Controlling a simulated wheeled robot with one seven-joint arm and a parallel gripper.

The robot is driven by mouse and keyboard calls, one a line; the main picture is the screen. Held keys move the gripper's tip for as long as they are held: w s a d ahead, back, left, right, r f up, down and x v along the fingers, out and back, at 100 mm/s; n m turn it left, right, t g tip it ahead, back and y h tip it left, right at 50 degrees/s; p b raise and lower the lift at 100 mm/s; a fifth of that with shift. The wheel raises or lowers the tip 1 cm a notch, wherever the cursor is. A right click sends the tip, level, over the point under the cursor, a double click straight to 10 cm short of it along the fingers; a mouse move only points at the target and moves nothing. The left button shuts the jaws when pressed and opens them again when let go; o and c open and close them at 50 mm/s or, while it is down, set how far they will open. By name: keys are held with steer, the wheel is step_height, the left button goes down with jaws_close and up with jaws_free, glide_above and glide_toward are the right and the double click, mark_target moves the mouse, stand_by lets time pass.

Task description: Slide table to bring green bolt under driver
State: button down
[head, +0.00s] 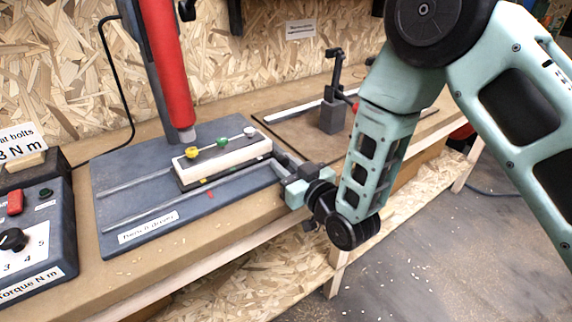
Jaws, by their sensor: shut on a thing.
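Three bolts stand in the block: yellow (192,152) at left, green (222,142) in the middle, white (249,131) at right. The red driver (166,60) hangs upright on its column, its grey tip (187,134) above and behind the block, nearest in the picture to the yellow bolt. My gripper (281,166) is at the table's right end, shut on what looks like its handle; the fingertips are partly hidden.
A control box (30,235) with a knob and red switch stands at the left. A second fixture with a grey block (332,115) stands on the bench at the right. The rails (135,184) are bare left of the table. A small red mark (210,194) shows on the base.

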mark_target(260, 183)
steer(key=s+a, duration=0.1)
steer(key=s+a+b, duration=0.1)
steer(key=a, duration=0.1)
steer(key=s+a+b, duration=0.1)
steer(key=a, duration=0.1)
steer(key=shift+s+f, duration=0.1)
steer(key=shift+s, duration=0.05)
steer(key=shift+s+a+b, duration=0.3)
steer(key=shift+a, duration=0.1)
steer(key=c, duration=1.1)
jaws_free()
